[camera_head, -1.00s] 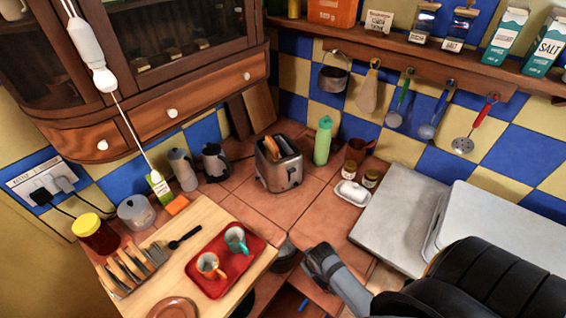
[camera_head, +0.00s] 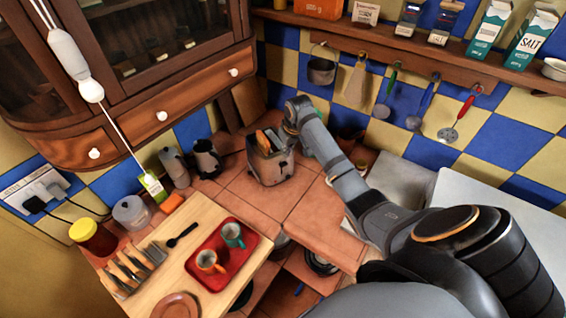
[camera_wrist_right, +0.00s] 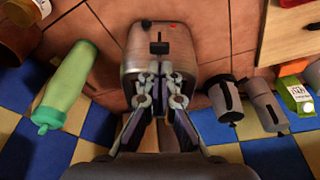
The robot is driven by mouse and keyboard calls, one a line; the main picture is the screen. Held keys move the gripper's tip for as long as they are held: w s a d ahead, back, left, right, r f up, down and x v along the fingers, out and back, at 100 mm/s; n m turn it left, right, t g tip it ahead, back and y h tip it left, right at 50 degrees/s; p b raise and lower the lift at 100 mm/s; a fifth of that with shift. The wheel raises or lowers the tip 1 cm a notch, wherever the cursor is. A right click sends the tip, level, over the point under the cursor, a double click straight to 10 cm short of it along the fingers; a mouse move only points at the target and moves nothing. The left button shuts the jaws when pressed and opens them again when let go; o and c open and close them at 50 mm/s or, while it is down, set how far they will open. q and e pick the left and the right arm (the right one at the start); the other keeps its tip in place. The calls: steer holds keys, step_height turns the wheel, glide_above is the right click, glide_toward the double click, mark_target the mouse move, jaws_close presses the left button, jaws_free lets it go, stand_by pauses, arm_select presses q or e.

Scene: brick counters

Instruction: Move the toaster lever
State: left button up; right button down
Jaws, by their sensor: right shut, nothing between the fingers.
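The silver toaster (camera_head: 270,168) stands on the tiled counter with bread in its top slots. My right arm reaches across the counter from the right, and my right gripper (camera_head: 290,127) is at the toaster's upper right, by its back. In the right wrist view the toaster (camera_wrist_right: 190,45) is straight ahead, with a black lever (camera_wrist_right: 158,47) and a small red light. My right gripper (camera_wrist_right: 165,70) is shut and empty, its fingertips close to the lever. I cannot tell whether they touch. My left gripper is not in view.
A green bottle (camera_wrist_right: 65,90) stands to one side of my right gripper in the wrist view. A dark jug (camera_head: 206,158) and a grey pot (camera_head: 175,167) stand left of the toaster. A wooden board with a red tray (camera_head: 207,285) lies in front. Tiles before the toaster are clear.

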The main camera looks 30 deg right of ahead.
mark_target(284, 164)
steer(key=shift+r, duration=0.3)
steer(key=shift+f, duration=0.1)
steer(key=b+x, duration=0.3)
steer(key=x, duration=0.3)
steer(key=shift+f, duration=0.15)
steer(key=shift+w+f+b, duration=0.15)
steer(key=shift+f+b, duration=0.2)
steer(key=shift+b, duration=0.4)
